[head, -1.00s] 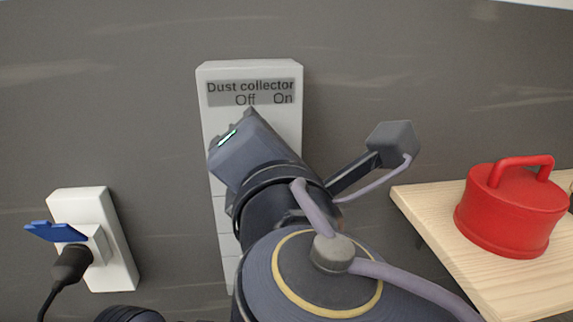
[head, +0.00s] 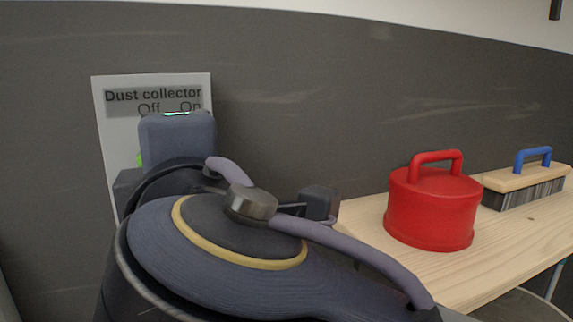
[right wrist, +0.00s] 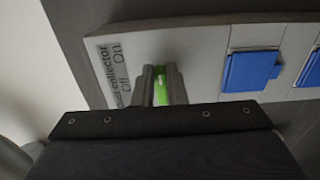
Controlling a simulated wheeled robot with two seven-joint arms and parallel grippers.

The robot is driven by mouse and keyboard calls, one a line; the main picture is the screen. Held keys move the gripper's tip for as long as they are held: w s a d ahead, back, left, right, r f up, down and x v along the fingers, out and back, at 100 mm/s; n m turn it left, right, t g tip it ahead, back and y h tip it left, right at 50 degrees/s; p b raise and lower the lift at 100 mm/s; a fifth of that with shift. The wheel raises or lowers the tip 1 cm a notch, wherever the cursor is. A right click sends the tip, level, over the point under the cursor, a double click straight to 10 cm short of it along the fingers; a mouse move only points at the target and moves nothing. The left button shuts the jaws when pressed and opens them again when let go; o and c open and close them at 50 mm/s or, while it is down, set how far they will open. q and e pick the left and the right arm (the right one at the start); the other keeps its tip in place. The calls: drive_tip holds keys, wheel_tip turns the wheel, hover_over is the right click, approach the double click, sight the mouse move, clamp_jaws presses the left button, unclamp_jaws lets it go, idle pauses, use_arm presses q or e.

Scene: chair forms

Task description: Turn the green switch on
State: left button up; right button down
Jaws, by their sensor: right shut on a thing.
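The green switch (right wrist: 161,84) sits on a light panel (right wrist: 195,62) in the right wrist view. The panel's label (right wrist: 118,68) reads "Dust collector" with "Off" and "On". My right gripper (right wrist: 160,78) is shut on the green switch, one finger on each side of it. In the head view my right arm covers most of the panel (head: 106,95). Only a sliver of green (head: 139,159) shows at the left of the gripper's housing, and the fingertips are hidden. My left gripper is not in view.
Blue covers (right wrist: 251,70) sit on the panel beside the switch. A wooden shelf (head: 365,215) at the right carries a red lidded container (head: 432,210) and a brush with a blue handle (head: 525,185). The dark wall above the shelf is clear.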

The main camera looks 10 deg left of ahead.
idle(0.5)
drive_tip(key=c, duration=1.5)
unclamp_jaws()
drive_tip(key=shift+o, duration=0.2)
